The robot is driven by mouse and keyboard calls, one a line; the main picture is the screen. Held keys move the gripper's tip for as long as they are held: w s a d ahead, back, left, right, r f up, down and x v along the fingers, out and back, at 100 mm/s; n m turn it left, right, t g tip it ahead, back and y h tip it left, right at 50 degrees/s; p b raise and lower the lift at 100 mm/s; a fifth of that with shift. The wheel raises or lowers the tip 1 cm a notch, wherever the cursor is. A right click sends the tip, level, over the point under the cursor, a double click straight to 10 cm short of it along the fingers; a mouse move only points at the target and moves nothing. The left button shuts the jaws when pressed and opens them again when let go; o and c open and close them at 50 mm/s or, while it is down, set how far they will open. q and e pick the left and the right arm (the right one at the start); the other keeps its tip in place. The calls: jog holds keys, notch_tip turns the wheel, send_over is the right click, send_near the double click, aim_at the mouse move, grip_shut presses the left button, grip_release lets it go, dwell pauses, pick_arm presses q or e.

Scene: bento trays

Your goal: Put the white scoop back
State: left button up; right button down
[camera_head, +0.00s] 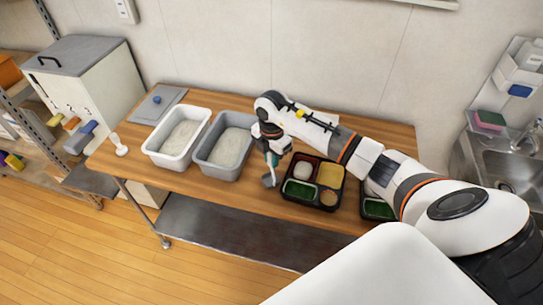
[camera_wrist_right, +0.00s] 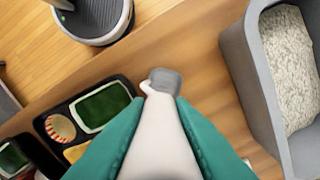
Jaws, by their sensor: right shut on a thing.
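My right gripper (camera_head: 272,160) is shut on a scoop (camera_head: 268,181), which hangs below the fingers over the table, between the grey bin and the nearer bento tray. In the right wrist view the pale handle (camera_wrist_right: 158,130) lies between the teal fingers (camera_wrist_right: 161,99), with a grey-looking bowl (camera_wrist_right: 167,82) beyond them. A small white upright thing (camera_head: 120,146) stands at the table's left end; I cannot tell exactly what it is. A white bin (camera_head: 152,153) and a grey bin (camera_head: 205,160) hold white grains. My left gripper is not in view.
A black bento tray (camera_head: 317,203) with filled compartments is right of the scoop, and another tray (camera_head: 367,211) is partly hidden by my right arm. A grey flat lid (camera_head: 172,97) lies behind the white bin. A dispenser (camera_head: 95,75) stands left of the table (camera_head: 225,193).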

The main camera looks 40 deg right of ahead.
jog(key=shift+f, duration=0.1)
jog(key=c, duration=1.3)
grip_release()
jog(key=shift+o, duration=0.2)
notch_tip(320, 180, up, 11)
jog(key=b, duration=0.4)
jog(key=shift+r, duration=0.7)
